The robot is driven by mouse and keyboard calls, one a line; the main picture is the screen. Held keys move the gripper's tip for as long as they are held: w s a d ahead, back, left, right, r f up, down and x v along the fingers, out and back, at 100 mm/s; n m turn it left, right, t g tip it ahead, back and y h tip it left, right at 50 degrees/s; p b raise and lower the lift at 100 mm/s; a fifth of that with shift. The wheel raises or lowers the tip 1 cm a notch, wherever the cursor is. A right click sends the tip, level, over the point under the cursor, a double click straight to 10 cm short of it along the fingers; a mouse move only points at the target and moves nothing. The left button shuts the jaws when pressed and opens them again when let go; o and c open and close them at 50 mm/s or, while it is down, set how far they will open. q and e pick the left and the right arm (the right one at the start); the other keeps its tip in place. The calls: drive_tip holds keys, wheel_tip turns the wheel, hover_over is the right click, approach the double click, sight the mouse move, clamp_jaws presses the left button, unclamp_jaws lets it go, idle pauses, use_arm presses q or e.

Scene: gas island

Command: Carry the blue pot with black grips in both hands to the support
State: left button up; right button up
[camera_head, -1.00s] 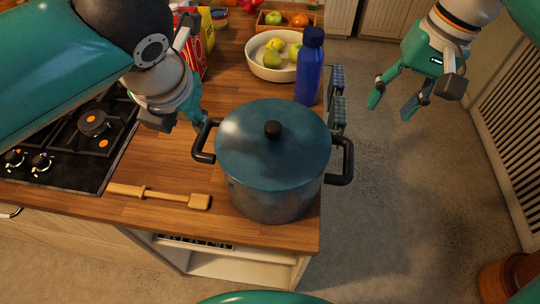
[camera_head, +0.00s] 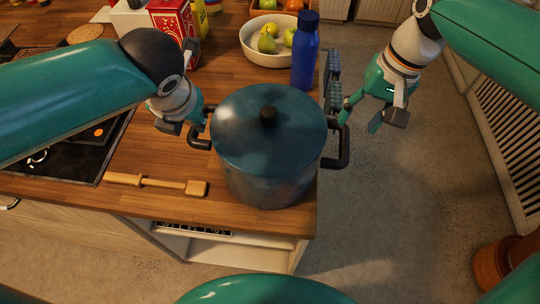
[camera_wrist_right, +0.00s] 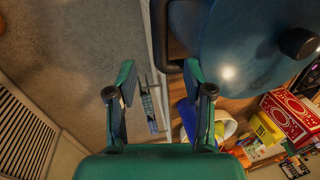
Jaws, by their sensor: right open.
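The blue pot (camera_head: 265,165) with its lid, dark knob and two black side grips stands upright at the counter's right edge. Its right grip (camera_head: 342,148) sticks out past the edge. My right gripper (camera_head: 362,114) is open and empty, just right of and beyond that grip, apart from it. In the right wrist view, the fingers (camera_wrist_right: 160,82) are spread, with the pot (camera_wrist_right: 240,55) at upper right. My left gripper (camera_head: 192,125) is at the pot's left grip (camera_head: 197,143); its fingertips are mostly hidden. I cannot identify the support for certain.
A blue bottle (camera_head: 305,50) stands close behind the pot, and a fruit bowl (camera_head: 252,50) farther back. A wooden utensil (camera_head: 155,184) lies in front at left. A black gas hob (camera_head: 75,165) is at left. Open floor (camera_head: 410,210) lies to the right.

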sight(195, 130)
use_arm(q)
drive_tip(key=x, duration=0.7)
drive_tip(key=shift+w+f, duration=0.2)
drive_tip(key=shift+f, duration=0.1)
use_arm(e)
drive_tip(key=f, duration=0.2)
drive_tip(key=a+f, duration=0.1)
drive_tip(key=f, duration=0.4)
drive_tip(key=shift+w+a+f, duration=0.1)
drive_tip(key=shift+a+f, duration=0.15)
use_arm(q)
clamp_jaws()
use_arm(e)
drive_tip(key=c, duration=0.7)
clamp_jaws()
use_arm(q)
drive_tip(key=shift+w+r, duration=0.1)
drive_tip(key=shift+r, duration=0.15)
use_arm(e)
drive_tip(key=shift+w+r, duration=0.1)
drive_tip(key=shift+r, duration=0.15)
use_arm(q)
drive_tip(key=shift+w, duration=0.1)
use_arm(e)
drive_tip(key=shift+w, duration=0.1)
